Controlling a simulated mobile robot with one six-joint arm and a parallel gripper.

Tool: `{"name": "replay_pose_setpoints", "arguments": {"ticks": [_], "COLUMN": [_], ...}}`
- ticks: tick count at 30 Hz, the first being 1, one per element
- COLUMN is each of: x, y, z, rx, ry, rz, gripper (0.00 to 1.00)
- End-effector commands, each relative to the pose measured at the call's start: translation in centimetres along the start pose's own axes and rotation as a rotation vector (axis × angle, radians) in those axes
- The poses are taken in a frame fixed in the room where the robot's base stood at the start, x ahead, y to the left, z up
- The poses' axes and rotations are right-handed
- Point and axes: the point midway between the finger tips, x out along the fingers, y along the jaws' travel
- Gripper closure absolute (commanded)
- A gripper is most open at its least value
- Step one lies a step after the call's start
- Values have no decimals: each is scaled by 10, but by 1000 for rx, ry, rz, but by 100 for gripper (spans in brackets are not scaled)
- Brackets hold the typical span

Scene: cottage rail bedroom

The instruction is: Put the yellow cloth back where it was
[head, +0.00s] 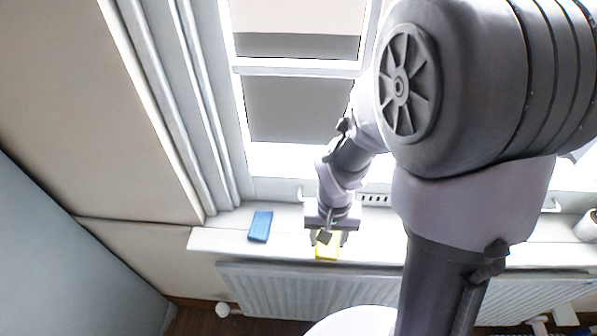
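The yellow cloth (328,252) shows as a small yellow patch at the front of the white window sill (215,241), under my gripper. My gripper (327,240) points down over it, with one finger at each side of the patch. The fingers are apart, and part of the cloth is hidden behind the gripper. I cannot tell whether the fingers press on the cloth, or whether it rests on the sill or hangs just above it.
A blue cloth (260,226) lies on the sill left of my gripper. A white roll (587,226) stands at the sill's far right. A radiator (290,288) is below the sill. The window (300,110) rises behind. The sill between the blue cloth and my gripper is clear.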

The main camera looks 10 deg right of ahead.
Motion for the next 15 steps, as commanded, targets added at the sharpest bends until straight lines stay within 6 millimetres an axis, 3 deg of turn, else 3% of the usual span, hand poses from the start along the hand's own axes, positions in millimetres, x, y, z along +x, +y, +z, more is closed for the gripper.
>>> {"name": "replay_pose_setpoints", "arguments": {"ticks": [3, 9, 15], "x": [4, 6, 46], "y": [-18, -34, -35], "z": [-23, -44, -45], "rx": [-2, -1, 0], "ry": [0, 0, -1], "rz": [0, 0, 0], "gripper": [90, 90, 90]}}
